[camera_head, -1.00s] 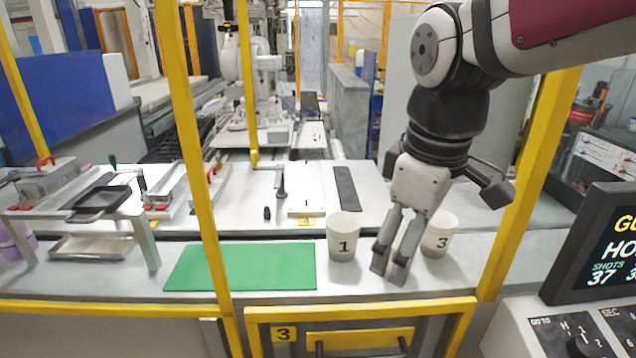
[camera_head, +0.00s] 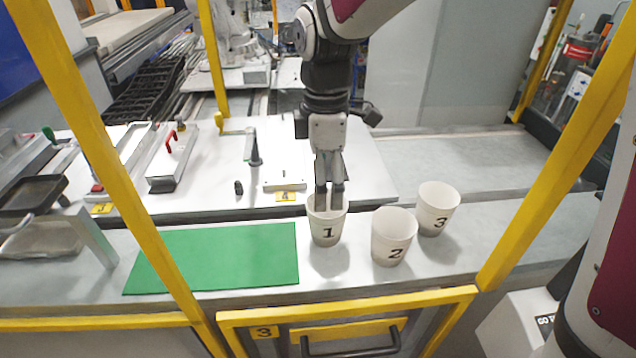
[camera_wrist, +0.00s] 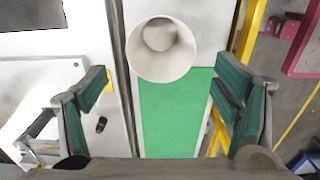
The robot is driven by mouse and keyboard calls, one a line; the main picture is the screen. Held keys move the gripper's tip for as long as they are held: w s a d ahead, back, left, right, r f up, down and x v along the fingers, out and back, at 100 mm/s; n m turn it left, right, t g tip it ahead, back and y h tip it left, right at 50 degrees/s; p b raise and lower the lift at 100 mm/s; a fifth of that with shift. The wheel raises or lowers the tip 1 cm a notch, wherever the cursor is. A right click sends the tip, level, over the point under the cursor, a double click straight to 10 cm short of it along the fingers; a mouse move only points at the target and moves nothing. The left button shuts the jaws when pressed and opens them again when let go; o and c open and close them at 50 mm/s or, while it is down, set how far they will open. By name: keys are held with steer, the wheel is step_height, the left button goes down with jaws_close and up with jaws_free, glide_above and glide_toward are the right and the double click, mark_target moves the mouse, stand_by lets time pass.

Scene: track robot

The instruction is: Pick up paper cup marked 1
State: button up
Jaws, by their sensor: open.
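The white paper cup marked 1 (camera_head: 326,226) stands upright on the grey counter, just right of the green mat. My gripper (camera_head: 330,190) is over this cup in the head view, its fingertips at about the height of the cup's rim; the exact gap is hard to tell. In the wrist view my gripper (camera_wrist: 165,90) is open, with its fingers wide apart to the left and right. A white cup (camera_wrist: 161,49) shows between and beyond them, seen into its open mouth. Its number is hidden there.
Cup 2 (camera_head: 393,238) and cup 3 (camera_head: 437,210) stand close on the right. The green mat (camera_head: 220,258) lies bare on the left. Yellow frame posts (camera_head: 540,160) flank the counter. A raised white table (camera_head: 210,190) with small fixtures is behind.

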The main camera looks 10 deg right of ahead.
mark_target(327, 212)
steer(key=shift+d+f+p, duration=0.15)
steer(key=shift+f+p, duration=0.15)
steer(key=shift+f, duration=1.75)
steer(key=shift+d+f+p, duration=0.15)
steer(key=shift+f+p, duration=0.1)
steer(key=shift+f, duration=1.75)
steer(key=shift+c, duration=0.4)
steer(key=c, duration=0.7)
